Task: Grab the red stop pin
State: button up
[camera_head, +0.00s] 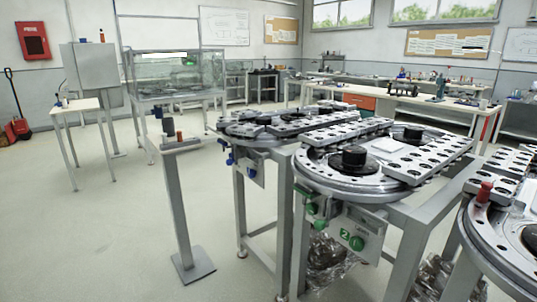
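A red pin (485,191) stands upright on the rim of the round station (487,222) at the right edge of the head view. It is small, with a knob-like top, and looks like the red stop pin. That station is cut off by the picture's right and lower edges. My gripper does not show in this view, so its place relative to the pin cannot be told.
The middle round station (345,184) has a black hub and green knobs. Another station (262,128) stands left of it. A slim post stand (178,200) bears small dark and orange-brown cylinders. Open floor (90,240) lies at left; a small white table (75,106) stands beyond.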

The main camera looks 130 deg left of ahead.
aim_at(484, 193)
jog(key=u, duration=3.85)
